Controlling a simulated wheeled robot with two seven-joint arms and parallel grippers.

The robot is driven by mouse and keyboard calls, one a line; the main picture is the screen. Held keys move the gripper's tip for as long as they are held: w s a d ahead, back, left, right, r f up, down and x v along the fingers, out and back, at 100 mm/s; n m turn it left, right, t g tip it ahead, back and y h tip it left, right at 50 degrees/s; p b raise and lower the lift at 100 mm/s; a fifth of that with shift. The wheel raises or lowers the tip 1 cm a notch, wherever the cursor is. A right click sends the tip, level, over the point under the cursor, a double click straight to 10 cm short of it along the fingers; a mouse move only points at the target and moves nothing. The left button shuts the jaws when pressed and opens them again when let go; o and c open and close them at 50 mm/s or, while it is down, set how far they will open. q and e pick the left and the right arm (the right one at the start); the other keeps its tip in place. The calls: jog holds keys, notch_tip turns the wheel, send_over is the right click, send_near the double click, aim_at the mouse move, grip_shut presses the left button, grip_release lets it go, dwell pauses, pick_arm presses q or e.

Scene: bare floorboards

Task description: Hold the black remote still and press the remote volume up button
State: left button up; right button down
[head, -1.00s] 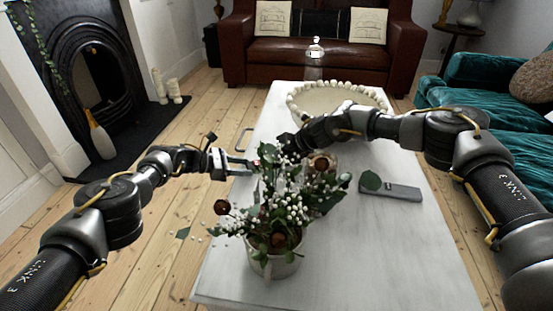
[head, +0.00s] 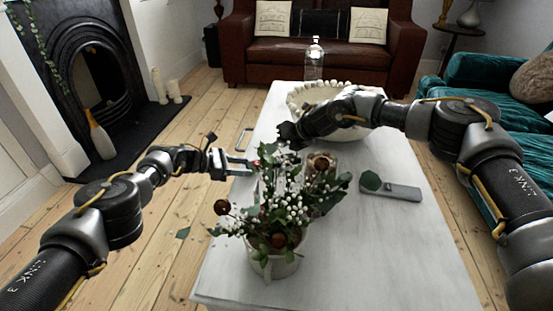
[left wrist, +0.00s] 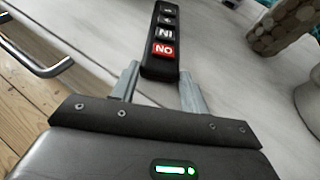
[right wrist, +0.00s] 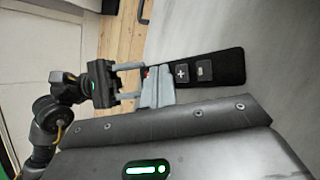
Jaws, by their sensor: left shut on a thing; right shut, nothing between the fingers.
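The black remote (left wrist: 163,40) shows in the left wrist view with a red button at its near end. My left gripper (left wrist: 158,85) is shut on that end, one finger on each side. In the right wrist view the remote (right wrist: 230,68) shows a plus button (right wrist: 183,74) and a minus button (right wrist: 204,68). My right gripper (right wrist: 152,72) is shut and empty, its fingertips over the remote between the red end and the plus button. Whether they touch it I cannot tell. In the head view my left gripper (head: 250,166) reaches over the table's left edge; plant and right arm hide most of the remote.
A potted plant (head: 275,265) stands in front of the grippers on the white table (head: 350,265). A grey remote (head: 402,192) lies to the right. A beaded bowl (head: 300,97) and a glass bottle (head: 315,62) stand farther back. The table's front right is clear.

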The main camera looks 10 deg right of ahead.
aim_at(280, 160)
jog(key=shift+r, duration=1.4)
dwell(4.3)
notch_tip(280, 160, up, 4)
jog(key=shift+f, duration=0.1)
jog(key=shift+f, duration=0.1)
jog(key=shift+f, duration=4.3)
